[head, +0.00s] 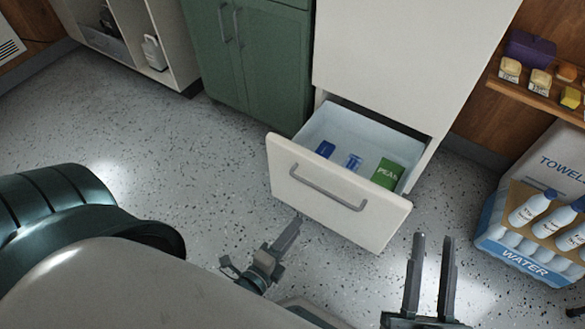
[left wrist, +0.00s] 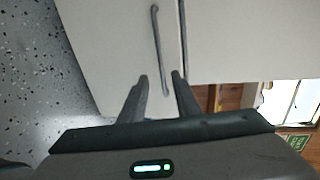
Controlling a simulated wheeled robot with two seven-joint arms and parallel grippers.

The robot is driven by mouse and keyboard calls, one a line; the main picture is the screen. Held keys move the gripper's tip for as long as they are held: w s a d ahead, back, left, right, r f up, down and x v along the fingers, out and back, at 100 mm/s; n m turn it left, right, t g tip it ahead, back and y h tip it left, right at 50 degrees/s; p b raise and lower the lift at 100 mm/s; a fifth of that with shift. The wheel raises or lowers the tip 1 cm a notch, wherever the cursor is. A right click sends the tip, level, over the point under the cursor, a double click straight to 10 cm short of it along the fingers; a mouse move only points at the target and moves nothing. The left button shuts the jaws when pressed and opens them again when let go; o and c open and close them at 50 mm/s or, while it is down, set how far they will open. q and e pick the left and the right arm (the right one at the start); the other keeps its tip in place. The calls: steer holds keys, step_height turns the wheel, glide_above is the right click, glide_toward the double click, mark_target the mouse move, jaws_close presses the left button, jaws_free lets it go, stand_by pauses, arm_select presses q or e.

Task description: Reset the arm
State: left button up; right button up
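My left gripper (head: 286,238) is low in front of the open white drawer (head: 288,177), near its left front corner, and seems apart from it. In the left wrist view its two fingers (left wrist: 160,78) are spread with nothing held. A grey bar handle (left wrist: 158,45) on a pale front lies ahead, its lower end appearing between the fingers; I cannot tell the distance. My right gripper (head: 432,240) points up at the lower right of the head view, fingers apart and empty, to the right of the drawer front.
The pulled-out drawer holds a green box (head: 387,173) and two small blue items. A green cabinet (head: 245,55) stands left of it. A water bottle pack (head: 535,235) is at right, below a shelf (head: 540,95) of goods. Speckled floor is clear at left.

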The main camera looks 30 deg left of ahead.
stand_by(0.5)
